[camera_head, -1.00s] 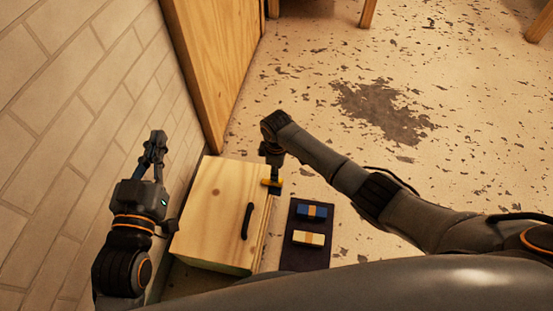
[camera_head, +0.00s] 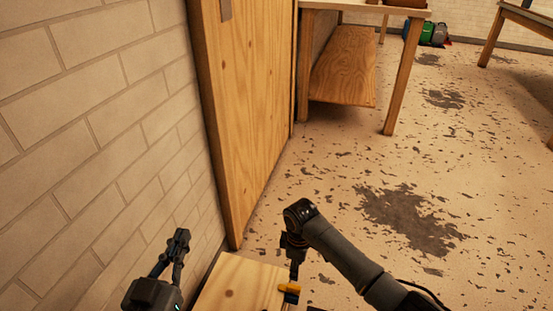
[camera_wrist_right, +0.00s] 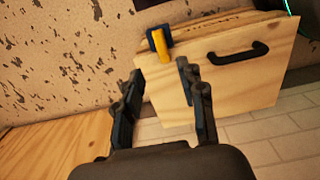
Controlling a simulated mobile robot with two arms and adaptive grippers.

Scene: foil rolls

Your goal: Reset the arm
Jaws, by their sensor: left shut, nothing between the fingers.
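My left gripper (camera_head: 180,240) points up near the brick wall at the lower left of the head view, its fingers closed together and empty. My right arm reaches in from the right and bends down at the cabinet's right side; its gripper is mostly hidden there. In the right wrist view my right gripper (camera_wrist_right: 160,72) is open, its two dark fingers apart. A blue and yellow foil roll box (camera_wrist_right: 162,45) shows just beyond the fingertips, at the wooden cabinet's edge. It also shows in the head view (camera_head: 289,288). Nothing is seen held.
The light wood cabinet (camera_head: 238,284) is cut off at the bottom of the head view. Its black handle (camera_wrist_right: 238,54) shows in the right wrist view. A tall wooden panel (camera_head: 245,110) stands behind. A table (camera_head: 403,75) stands further back; speckled floor (camera_head: 345,160) between is open.

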